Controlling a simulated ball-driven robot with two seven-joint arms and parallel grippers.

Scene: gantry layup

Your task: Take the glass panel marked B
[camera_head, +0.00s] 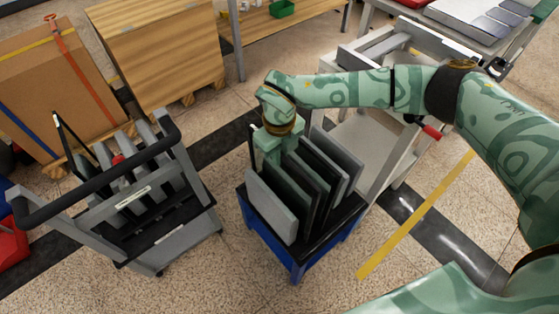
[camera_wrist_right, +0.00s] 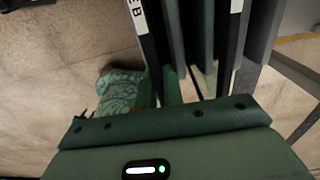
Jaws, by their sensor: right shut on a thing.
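My right gripper (camera_head: 277,143) reaches down from above onto the far left end of the upright panels in the blue rack. It is shut on a panel there; the gripped edge is mostly hidden, so I cannot tell which one. In the right wrist view a white label reading B (camera_wrist_right: 138,14) is on a black-edged panel (camera_wrist_right: 150,48), just left of the fingers. Another black-edged panel (camera_wrist_right: 230,50) with a partly cut-off label (camera_wrist_right: 236,5) stands to the right. The dark panels (camera_head: 294,190) stand close together. My left gripper is not in view.
The blue rack (camera_head: 262,231) also holds grey panels, including a front one (camera_head: 270,207). A grey cart (camera_head: 180,232) with black handles and upright panels stands to the left. A light workbench (camera_head: 372,160) stands close behind right. Speckled floor lies clear between cart and rack.

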